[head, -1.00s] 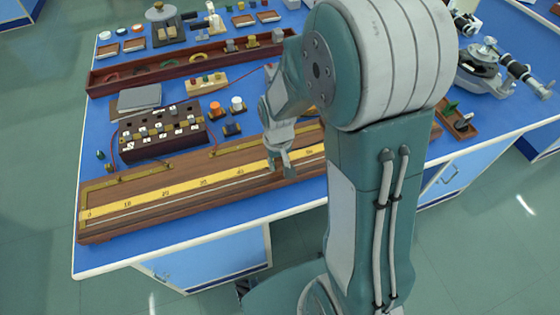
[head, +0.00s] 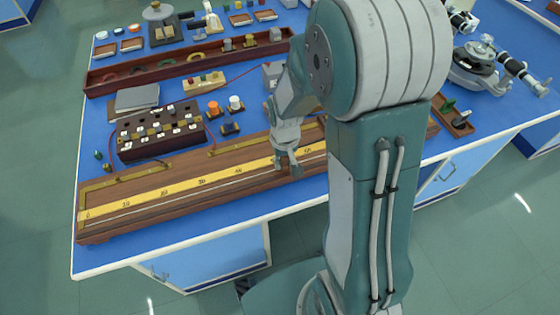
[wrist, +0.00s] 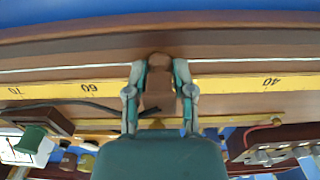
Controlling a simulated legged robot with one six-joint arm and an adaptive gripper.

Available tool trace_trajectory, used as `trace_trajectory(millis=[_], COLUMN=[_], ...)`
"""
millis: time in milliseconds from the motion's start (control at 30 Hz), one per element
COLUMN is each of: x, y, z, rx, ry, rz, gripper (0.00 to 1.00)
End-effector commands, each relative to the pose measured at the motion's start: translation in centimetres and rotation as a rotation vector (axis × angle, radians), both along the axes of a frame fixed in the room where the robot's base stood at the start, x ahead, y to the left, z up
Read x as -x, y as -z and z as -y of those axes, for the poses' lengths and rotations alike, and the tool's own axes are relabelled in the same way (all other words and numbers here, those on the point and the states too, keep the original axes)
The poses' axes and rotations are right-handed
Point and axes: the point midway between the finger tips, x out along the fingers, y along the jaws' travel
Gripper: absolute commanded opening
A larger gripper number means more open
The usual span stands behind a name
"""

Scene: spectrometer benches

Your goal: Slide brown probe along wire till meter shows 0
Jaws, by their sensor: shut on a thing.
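The brown probe (wrist: 158,92) stands between my gripper's two fingers in the wrist view, over the yellow scale (wrist: 225,84) between the 60 and 40 marks. My gripper (wrist: 159,72) is shut on it. The thin pale wire (wrist: 60,67) runs along the wooden board past the probe's tip; whether they touch is unclear. In the head view my gripper (head: 287,164) is at the long wooden board (head: 150,208), right of its middle, and hides the probe. A white-faced device (wrist: 22,150), possibly the meter, is partly cut off in the wrist view; I cannot read it.
Behind the board are a dark resistance box (head: 160,135), a grey slab (head: 137,99), small orange-topped and white-topped parts and a long red-brown tray (head: 130,77). A grey box (head: 273,74) is partly behind my arm. The blue bench's front strip (head: 200,228) is clear.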

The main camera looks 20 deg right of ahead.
Motion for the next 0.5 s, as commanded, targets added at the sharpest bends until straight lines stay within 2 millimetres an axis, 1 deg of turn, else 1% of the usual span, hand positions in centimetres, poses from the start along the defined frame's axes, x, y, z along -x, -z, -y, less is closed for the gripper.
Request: trace_trajectory(millis=[500], x=[0.2], y=[0.2], z=[1.9], rx=[0.0], ry=[0.001], rz=[-0.006], gripper=[0.0])
